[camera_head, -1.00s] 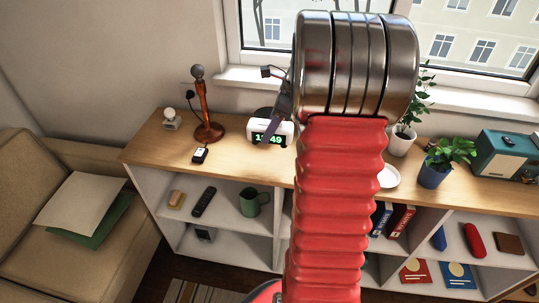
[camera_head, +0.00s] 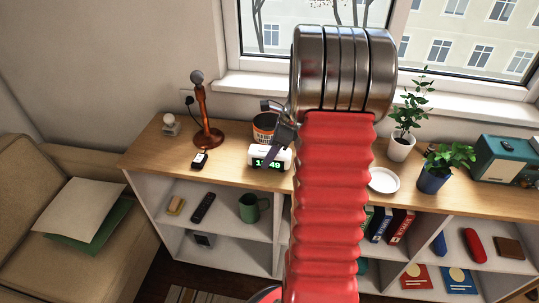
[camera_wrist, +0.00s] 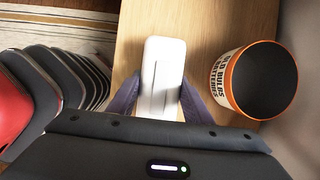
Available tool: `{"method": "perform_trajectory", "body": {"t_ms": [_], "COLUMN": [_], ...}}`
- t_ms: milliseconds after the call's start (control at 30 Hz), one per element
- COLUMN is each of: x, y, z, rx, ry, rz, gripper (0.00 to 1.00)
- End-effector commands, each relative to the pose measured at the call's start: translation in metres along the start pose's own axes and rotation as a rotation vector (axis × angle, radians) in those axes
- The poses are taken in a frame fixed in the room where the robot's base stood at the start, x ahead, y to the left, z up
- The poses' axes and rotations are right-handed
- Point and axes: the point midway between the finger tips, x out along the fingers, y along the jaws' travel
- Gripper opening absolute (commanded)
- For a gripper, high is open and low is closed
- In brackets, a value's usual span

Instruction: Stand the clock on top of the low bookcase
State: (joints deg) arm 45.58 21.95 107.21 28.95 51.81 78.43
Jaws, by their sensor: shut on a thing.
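The clock is a small white block with green digits (camera_head: 270,158), upright, its face toward the head camera. My gripper (camera_head: 275,147) is shut on it from above. In the wrist view the clock's white top (camera_wrist: 162,70) sits between the two dark fingers of my gripper (camera_wrist: 160,100). The clock is at the wooden top of the low bookcase (camera_head: 234,164), close to its front edge in the head view. I cannot tell whether its base touches the wood. My arm hides part of the bookcase to the right of the clock.
An orange-rimmed tin (camera_head: 264,132) labelled for old bulbs stands just behind the clock; it is beside it in the wrist view (camera_wrist: 262,80). A white plate (camera_head: 384,180) and plants are right.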

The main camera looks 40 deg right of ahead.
Motion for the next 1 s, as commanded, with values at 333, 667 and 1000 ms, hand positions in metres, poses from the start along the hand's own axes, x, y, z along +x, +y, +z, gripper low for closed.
{"method": "perform_trajectory", "body": {"t_ms": [333, 667, 1000], "x": [0.0049, 0.0063, 0.004], "y": [-0.0001, 0.0001, 0.0], "z": [-0.0013, -0.0017, -0.0009], "rx": [-0.001, -0.001, -0.002], "ry": [-0.001, -0.001, -0.001], "rz": [-0.001, 0.0, -0.001], "gripper": [0.11, 0.63, 0.64]}}
